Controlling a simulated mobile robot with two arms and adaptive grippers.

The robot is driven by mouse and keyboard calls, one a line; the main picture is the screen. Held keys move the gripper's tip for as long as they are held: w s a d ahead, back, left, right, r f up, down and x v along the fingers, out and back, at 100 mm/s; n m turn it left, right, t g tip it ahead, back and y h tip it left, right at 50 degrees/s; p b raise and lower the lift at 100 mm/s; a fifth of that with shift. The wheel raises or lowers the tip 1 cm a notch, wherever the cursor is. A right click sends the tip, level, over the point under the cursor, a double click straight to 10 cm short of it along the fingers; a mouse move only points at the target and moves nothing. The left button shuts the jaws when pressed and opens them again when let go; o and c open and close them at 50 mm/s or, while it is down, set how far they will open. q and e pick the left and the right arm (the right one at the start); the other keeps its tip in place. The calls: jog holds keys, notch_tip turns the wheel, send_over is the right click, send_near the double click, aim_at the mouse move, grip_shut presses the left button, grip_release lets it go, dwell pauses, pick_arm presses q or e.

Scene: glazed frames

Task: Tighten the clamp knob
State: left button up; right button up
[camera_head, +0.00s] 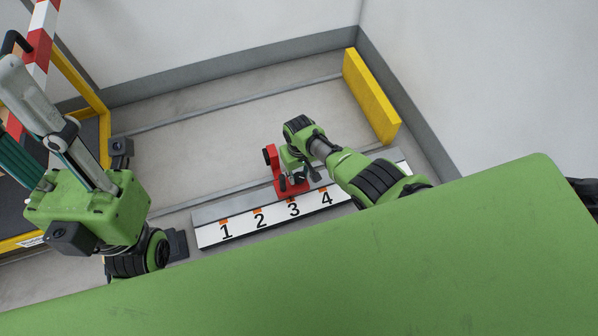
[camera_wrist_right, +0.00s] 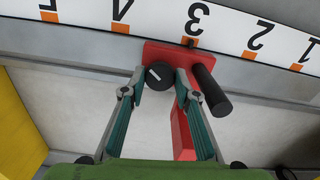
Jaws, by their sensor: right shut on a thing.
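The red clamp (camera_head: 273,157) sits by the numbered white strip at the mark 3; it also shows in the right wrist view (camera_wrist_right: 183,135). Its round black knob (camera_wrist_right: 158,76) has a white line tilted across its face. My right gripper (camera_wrist_right: 161,80) has one fingertip on each side of the knob and is shut on it. In the head view the right gripper (camera_head: 291,172) partly hides the clamp, and the knob cannot be made out. My left gripper (camera_head: 35,125) is at the far left, pointing up, away from the clamp; its fingertips are partly cut off.
The white strip (camera_head: 240,231) carries numbers and orange marks. A black cylindrical handle (camera_wrist_right: 212,91) sticks out of the clamp beside my right finger. A yellow block (camera_head: 371,97) stands at the right. A yellow frame (camera_head: 92,92) stands at the left. The grey surface behind is clear.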

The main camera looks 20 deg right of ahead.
aim_at(299, 177)
jog(key=m, duration=0.3)
jog(key=shift+r+m+p, duration=0.1)
jog(key=shift+m+p, duration=0.3)
jog(key=m, duration=0.8)
jog(key=shift+m+p, duration=0.3)
jog(key=shift+m, duration=1.8)
jog(key=o, duration=1.1)
notch_tip(299, 177, up, 12)
